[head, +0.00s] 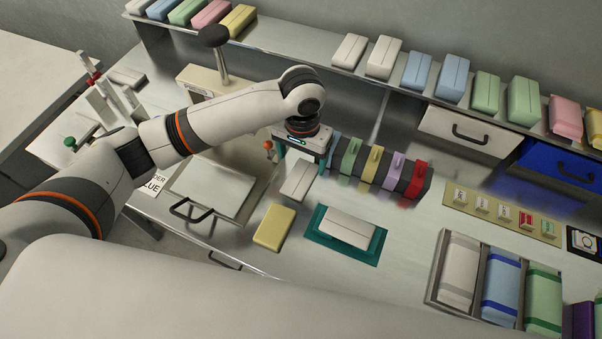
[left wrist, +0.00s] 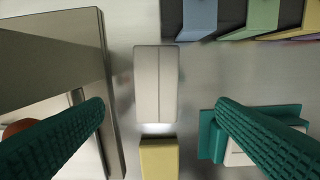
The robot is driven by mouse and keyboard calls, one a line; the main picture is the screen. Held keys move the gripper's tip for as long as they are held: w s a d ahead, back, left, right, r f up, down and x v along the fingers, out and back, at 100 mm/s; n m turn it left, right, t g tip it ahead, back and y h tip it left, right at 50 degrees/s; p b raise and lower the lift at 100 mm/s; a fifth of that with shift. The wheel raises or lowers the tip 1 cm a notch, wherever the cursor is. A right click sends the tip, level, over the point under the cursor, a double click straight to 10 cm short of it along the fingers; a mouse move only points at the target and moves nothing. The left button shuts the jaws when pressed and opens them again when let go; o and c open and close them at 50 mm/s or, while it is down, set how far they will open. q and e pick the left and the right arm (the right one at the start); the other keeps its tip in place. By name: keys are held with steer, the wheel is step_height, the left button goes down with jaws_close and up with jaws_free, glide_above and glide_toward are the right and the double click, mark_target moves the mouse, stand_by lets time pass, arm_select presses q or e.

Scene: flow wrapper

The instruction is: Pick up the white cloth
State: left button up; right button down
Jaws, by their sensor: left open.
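A white folded block (head: 299,181), which looks like the white cloth, lies flat on the steel table beneath my left gripper (head: 304,163). It also shows in the left wrist view (left wrist: 156,84), between the two spread green fingers and apart from both. The left gripper is open and empty, above the table. A second white block (head: 347,228) lies on a green mat (head: 314,236) to the right. It is mostly hidden behind a finger in the left wrist view. My right gripper is not in view.
A yellow block (head: 273,228) lies close to the white one. A dark rack (head: 345,183) with coloured pieces stands behind and right. A lidded box with a handle (head: 214,187) is on the left. A tray (head: 435,286) of banded packs stands front right.

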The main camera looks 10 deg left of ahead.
mark_target(300, 178)
arm_select(q)
steer(key=shift+s+f, duration=0.1)
steer(key=shift+f, duration=0.8)
steer(key=f, duration=0.3)
steer(key=f+p, duration=0.1)
steer(key=f, duration=0.1)
steer(key=shift+a, duration=0.25)
steer(key=shift+w+f, duration=0.2)
steer(key=shift+f, duration=0.05)
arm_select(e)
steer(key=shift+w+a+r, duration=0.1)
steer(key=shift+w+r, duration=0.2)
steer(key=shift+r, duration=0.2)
arm_select(q)
steer(key=shift+c, duration=0.6)
steer(key=c, duration=0.9)
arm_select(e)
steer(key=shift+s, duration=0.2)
